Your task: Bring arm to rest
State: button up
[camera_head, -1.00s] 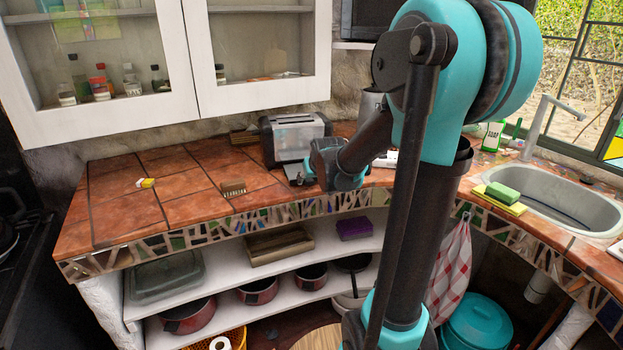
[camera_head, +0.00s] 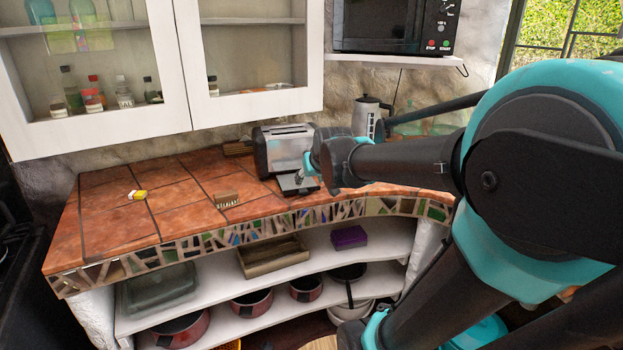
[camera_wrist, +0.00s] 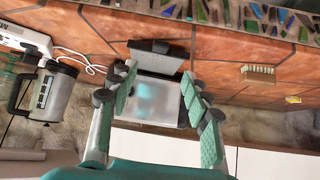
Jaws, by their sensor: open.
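My arm crosses the right side of the head view, and its gripper (camera_head: 311,165) is just in front of the toaster (camera_head: 276,151) on the tiled counter. In the wrist view my gripper (camera_wrist: 160,74) is open, with its green-padded fingers spread apart. Nothing is held between them. I cannot tell the exact gap between fingers and toaster.
The mosaic-edged counter (camera_head: 110,222) holds a brush (camera_head: 228,199) and a small yellow-white item (camera_head: 137,194). A kettle (camera_head: 370,117) stands behind the gripper. The microwave (camera_head: 392,27) and the wall cabinet (camera_head: 158,123) hang above. The left counter is mostly clear.

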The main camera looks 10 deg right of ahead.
jog(key=shift+s+r, duration=0.35)
jog(key=s+d+f+g, duration=0.2)
jog(key=s+f+g, duration=0.2)
jog(key=s+f, duration=1.6)
jog(key=shift+d+f+m+g+h, duration=0.25)
jog(key=shift+m+g+h, duration=0.05)
jog(key=shift+m+g, duration=0.1)
